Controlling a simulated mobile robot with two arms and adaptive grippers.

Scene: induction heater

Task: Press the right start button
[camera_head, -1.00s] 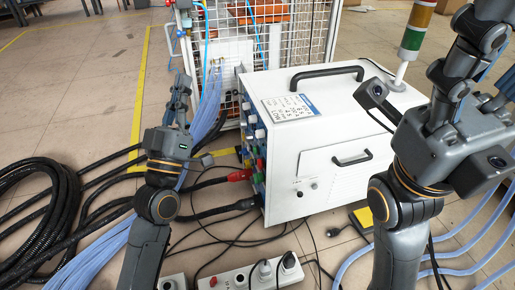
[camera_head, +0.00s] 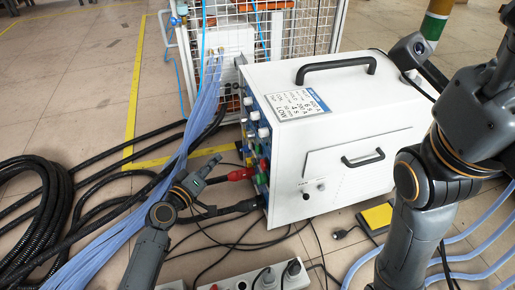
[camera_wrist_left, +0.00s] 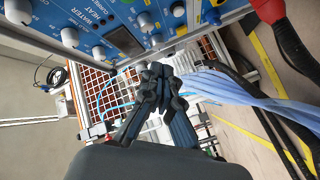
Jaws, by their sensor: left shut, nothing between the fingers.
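The white induction heater box (camera_head: 345,130) stands on the floor in the head view. Its control panel (camera_head: 254,140) is on its left side, seen very obliquely, with small knobs and coloured parts. I cannot tell which part is the right start button. My left gripper (camera_head: 210,163) is to the left of the panel, apart from it. In the left wrist view the left gripper (camera_wrist_left: 162,80) is shut and empty, with its fingertips just below the blue panel (camera_wrist_left: 125,40) and its white knobs. My right arm stands at the right of the head view; its gripper is not visible.
Red and black cable plugs (camera_head: 240,174) stick out from the panel's lower part. Light blue hoses (camera_head: 190,130) and thick black cables (camera_head: 40,195) lie at the left. A wire-mesh cage (camera_head: 275,35) stands behind. A power strip (camera_head: 250,278) lies in front.

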